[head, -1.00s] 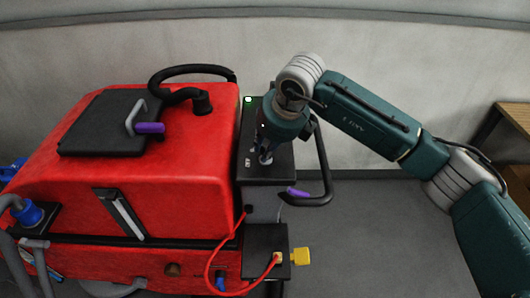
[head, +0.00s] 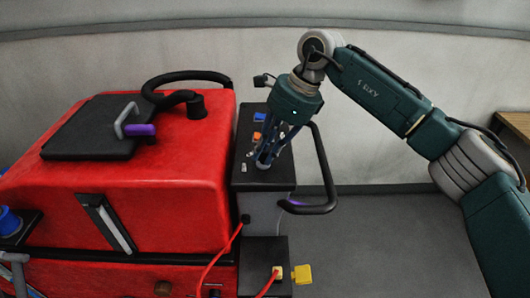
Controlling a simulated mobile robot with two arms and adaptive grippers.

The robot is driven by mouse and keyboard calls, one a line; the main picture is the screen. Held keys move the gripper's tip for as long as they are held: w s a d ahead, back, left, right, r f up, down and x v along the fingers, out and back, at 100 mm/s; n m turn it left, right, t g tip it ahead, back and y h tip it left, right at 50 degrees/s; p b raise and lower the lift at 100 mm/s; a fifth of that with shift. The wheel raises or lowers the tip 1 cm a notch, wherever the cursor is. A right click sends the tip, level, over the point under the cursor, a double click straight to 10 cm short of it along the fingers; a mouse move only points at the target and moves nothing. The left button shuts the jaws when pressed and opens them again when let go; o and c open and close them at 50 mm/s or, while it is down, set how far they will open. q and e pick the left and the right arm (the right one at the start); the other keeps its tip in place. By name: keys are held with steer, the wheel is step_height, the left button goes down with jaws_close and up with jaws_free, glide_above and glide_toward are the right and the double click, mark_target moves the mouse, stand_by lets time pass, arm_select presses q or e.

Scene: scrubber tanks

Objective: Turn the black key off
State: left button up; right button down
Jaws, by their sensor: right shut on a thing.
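The black control panel (head: 282,174) sits on the right end of the red scrubber machine (head: 170,185). My right gripper (head: 264,164) comes down onto the panel from above, with its fingers shut at the panel's surface. What it grips is hidden between the fingers, so I cannot make out the black key or which way it points. A small silvery part (head: 249,155) shows on the panel just left of the fingers. My left gripper is not in view.
Blue (head: 259,117) and orange (head: 257,136) controls lie behind the fingers on the panel. A black handle bar (head: 325,175) curves along the panel's right side. A red cable (head: 222,250) and a yellow plug (head: 302,274) are below. Open floor lies to the right.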

steer(key=shift+r+n, duration=0.1)
steer(key=shift+n, duration=0.5)
steer(key=c, duration=1.6)
jaws_free()
steer(key=shift+c, duration=0.2)
steer(key=v, duration=1.2)
steer(key=shift+w, duration=0.3)
